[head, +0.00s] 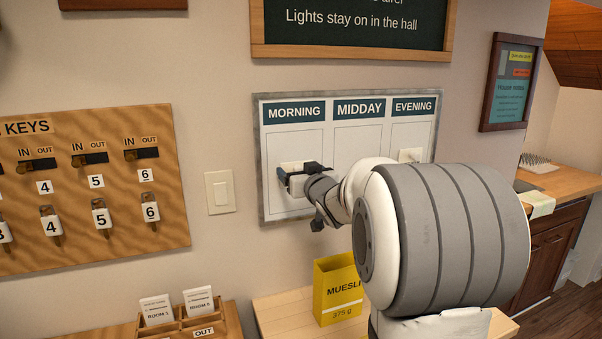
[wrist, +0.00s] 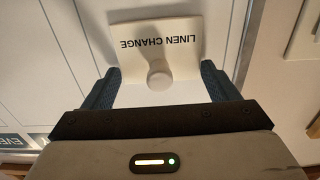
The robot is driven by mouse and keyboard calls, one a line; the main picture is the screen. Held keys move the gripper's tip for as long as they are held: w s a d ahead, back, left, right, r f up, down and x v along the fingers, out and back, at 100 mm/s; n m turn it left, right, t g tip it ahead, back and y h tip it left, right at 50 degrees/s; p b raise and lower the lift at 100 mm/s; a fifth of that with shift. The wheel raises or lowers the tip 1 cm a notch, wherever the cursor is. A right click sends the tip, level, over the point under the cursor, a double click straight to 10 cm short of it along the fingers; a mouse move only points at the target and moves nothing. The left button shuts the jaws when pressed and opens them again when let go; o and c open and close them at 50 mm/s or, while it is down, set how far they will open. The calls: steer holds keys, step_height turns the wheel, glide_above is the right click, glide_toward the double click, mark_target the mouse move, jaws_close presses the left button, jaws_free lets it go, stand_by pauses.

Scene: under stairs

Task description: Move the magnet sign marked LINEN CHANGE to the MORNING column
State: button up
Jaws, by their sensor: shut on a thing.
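The white board (head: 347,107) on the wall has MORNING, MIDDAY and EVENING columns. The white LINEN CHANGE sign (head: 291,166) is over the middle of the MORNING column. In the wrist view, the sign (wrist: 130,60) appears upside down with its round knob towards me. My gripper (head: 293,176) is shut on the sign; its fingers show on either side of the knob in the wrist view (wrist: 160,80). I cannot tell whether the sign touches the board. Another white sign (head: 410,155) is in the EVENING column. My arm hides the lower MIDDAY and EVENING columns.
A light switch (head: 220,192) and a key board (head: 95,235) are on the wall to the left. A dark framed sign (head: 350,50) hangs above.

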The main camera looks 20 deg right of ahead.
steer(key=shift+r, duration=0.1)
steer(key=o, duration=0.9)
steer(key=shift+w, duration=0.2)
steer(key=shift+c, duration=0.2)
steer(key=s, duration=0.6)
steer(key=shift+s, duration=0.1)
